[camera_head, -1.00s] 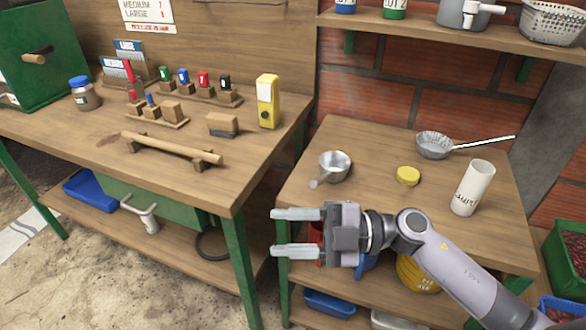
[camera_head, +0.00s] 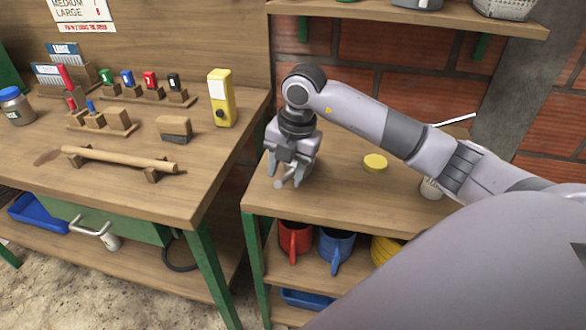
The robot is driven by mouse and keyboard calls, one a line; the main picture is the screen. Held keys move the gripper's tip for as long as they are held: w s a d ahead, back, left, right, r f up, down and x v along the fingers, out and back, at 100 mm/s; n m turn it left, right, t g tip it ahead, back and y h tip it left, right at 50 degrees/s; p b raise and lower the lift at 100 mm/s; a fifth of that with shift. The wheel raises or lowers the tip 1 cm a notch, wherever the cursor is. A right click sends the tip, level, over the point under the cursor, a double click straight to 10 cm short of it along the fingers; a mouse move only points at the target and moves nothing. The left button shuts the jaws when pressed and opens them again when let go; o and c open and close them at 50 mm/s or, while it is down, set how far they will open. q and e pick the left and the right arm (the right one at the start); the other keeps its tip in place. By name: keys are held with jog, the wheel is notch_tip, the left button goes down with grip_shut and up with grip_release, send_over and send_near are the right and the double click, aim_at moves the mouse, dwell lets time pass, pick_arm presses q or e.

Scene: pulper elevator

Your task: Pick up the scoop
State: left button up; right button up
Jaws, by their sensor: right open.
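The small metal scoop stands on the right wooden table. Its handle end (camera_head: 280,185) shows below my right gripper; its cup is mostly hidden behind the gripper. My right gripper (camera_head: 285,176) points down at the scoop with its fingers open. One finger is on each side of the handle area, but I cannot tell whether they touch it. My left gripper is not in view.
A yellow lid (camera_head: 375,163) lies right of the gripper. The tabletop's front is clear.

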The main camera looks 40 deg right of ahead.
jog(key=f, duration=0.4)
jog(key=shift+w+a+f, duration=0.15)
jog(key=shift+w+a, duration=0.1)
jog(key=shift+w, duration=0.05)
grip_shut()
jog(key=shift+r, duration=0.25)
